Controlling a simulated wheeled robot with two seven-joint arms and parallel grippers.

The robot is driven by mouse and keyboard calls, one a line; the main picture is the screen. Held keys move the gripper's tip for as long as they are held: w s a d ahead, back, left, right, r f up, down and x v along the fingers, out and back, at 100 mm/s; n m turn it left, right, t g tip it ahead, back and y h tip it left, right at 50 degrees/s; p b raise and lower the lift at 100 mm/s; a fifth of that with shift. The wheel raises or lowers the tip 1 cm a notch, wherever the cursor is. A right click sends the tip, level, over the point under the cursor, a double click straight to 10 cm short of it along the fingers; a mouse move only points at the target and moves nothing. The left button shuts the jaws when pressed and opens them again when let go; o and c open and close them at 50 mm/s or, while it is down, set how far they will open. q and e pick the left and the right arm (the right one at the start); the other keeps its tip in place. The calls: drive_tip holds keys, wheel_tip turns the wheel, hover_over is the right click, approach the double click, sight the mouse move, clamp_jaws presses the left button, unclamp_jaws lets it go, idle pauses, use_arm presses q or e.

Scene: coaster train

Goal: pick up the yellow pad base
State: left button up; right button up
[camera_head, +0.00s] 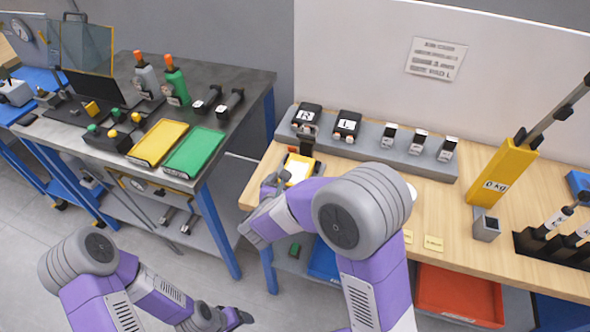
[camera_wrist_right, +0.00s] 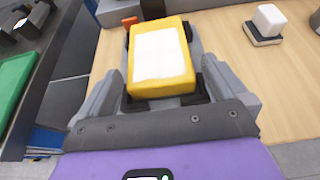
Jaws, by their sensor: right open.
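The yellow pad base (camera_wrist_right: 160,87) is a yellow block with a white top. In the head view the pad base (camera_head: 299,169) is at the left end of the wooden bench, partly hidden by my right arm. My right gripper (camera_wrist_right: 161,62) is open, with its fingers on either side of the block in the right wrist view. Whether they touch it cannot be told. The right gripper also shows at the block in the head view (camera_head: 290,172). My left gripper (camera_head: 237,318) is low at the bottom of the head view, away from the benches; its jaws are unclear.
A grey raised shelf (camera_head: 376,158) with black blocks marked R and L runs along the back of the wooden bench (camera_head: 450,215). A yellow weighing post (camera_head: 502,172) stands to the right. A dark table (camera_head: 225,105) at left holds yellow and green trays.

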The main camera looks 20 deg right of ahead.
sight(293, 178)
drive_tip(key=b+x, duration=0.1)
drive_tip(key=x, duration=0.4)
drive_tip(key=shift+w, duration=0.2)
drive_tip(key=shift+c, duration=0.2)
drive_tip(key=c, duration=1)
